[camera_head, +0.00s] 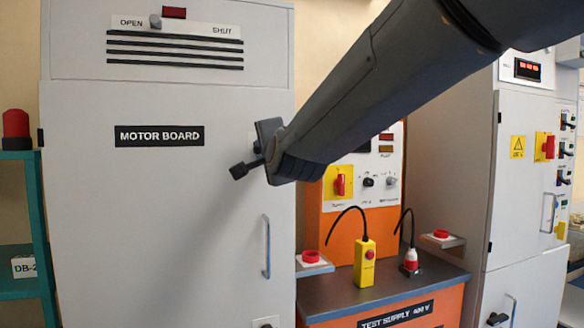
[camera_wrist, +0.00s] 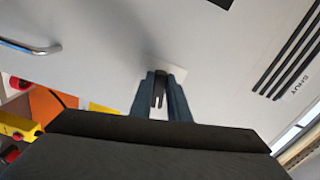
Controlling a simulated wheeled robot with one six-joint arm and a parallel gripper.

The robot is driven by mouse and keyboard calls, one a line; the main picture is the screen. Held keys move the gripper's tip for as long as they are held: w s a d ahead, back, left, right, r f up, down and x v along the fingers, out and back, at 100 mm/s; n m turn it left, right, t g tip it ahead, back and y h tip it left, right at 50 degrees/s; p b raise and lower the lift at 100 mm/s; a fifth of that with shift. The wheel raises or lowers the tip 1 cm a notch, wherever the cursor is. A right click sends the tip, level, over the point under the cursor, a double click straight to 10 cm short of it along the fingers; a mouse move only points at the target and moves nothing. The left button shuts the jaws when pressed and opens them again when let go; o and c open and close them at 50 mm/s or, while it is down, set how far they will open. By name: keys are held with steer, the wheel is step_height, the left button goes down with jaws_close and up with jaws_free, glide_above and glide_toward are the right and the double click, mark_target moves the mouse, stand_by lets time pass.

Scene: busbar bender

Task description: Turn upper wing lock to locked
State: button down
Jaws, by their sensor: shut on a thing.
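The grey MOTOR BOARD cabinet door (camera_head: 150,210) fills the left of the head view. My gripper (camera_head: 257,148) is at the upper right edge of this door. In the wrist view my gripper (camera_wrist: 160,84) is shut on the dark wing of the upper wing lock (camera_wrist: 159,90), in front of a pale plate (camera_wrist: 168,69) on the door. The fingers and my wrist hide most of the lock, so its turn position cannot be told. In the head view only a sliver of the plate shows behind my gripper.
A door handle (camera_head: 267,246) is below my gripper. Another lock plate (camera_head: 266,322) is at the bottom edge. The orange test supply bench (camera_head: 390,290) stands right of the cabinet, with a yellow pendant (camera_head: 365,263). An OPEN/SHUT slider (camera_head: 155,22) is above the vents.

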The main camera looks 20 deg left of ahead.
steer(key=shift+r+m+b, duration=0.1)
steer(key=shift+m+b, duration=1.1)
steer(key=shift+b, duration=0.3)
steer(key=shift+r, duration=0.1)
steer(key=c, duration=1.7)
jaws_free()
steer(key=shift+b+v, duration=0.7)
steer(key=shift+v, duration=3.25)
